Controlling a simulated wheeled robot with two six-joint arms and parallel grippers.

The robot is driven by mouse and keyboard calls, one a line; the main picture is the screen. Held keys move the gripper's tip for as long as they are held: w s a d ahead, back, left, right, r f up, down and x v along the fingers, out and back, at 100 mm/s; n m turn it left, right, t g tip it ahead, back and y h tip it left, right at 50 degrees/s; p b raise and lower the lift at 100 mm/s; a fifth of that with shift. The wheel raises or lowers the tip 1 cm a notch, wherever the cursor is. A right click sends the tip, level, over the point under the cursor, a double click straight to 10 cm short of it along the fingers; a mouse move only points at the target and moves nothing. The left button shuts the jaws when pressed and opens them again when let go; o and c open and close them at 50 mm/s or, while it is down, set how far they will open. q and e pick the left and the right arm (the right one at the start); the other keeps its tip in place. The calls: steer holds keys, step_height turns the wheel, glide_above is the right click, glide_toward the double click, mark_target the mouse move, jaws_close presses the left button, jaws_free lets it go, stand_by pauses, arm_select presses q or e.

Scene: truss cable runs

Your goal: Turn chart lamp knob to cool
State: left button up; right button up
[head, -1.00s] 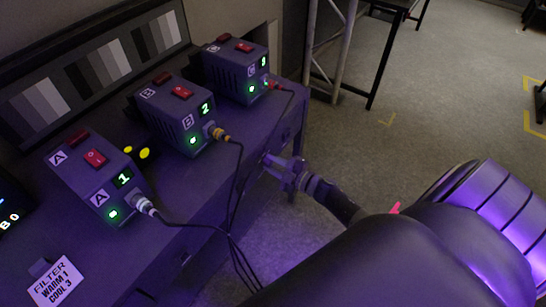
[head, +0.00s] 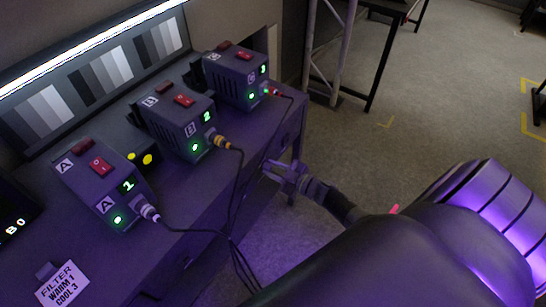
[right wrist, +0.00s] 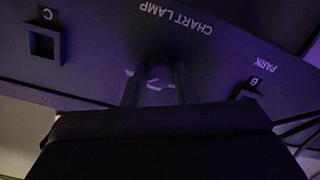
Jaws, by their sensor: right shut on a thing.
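In the right wrist view a small dark knob (right wrist: 158,70) sits on the desk's front panel by the upside-down label CHART LAMP (right wrist: 174,16). My right gripper (right wrist: 156,84) has its two fingers on either side of the knob and is shut on it. Pale marks show near the knob, but I cannot read its setting. In the head view the right gripper (head: 275,170) is at the desk's front face, near its right end; the knob is hidden there. The chart lamp (head: 88,50) glows as a white strip above the grey charts. My left gripper is out of view.
Boxes A (head: 105,185), B (head: 178,118) and C (head: 235,75) stand on the desk, with cables hanging over its front edge. A card (head: 62,287) reads FILTER WARM 1 COOL 3. Square sockets C (right wrist: 44,45) and B (right wrist: 246,92) flank the knob. Floor at right is open.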

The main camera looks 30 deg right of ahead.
steer(key=o, duration=1)
steer(key=b+v, duration=0.1)
steer(key=v, duration=1.6)
steer(key=shift+s, duration=0.2)
steer(key=shift+d, duration=0.1)
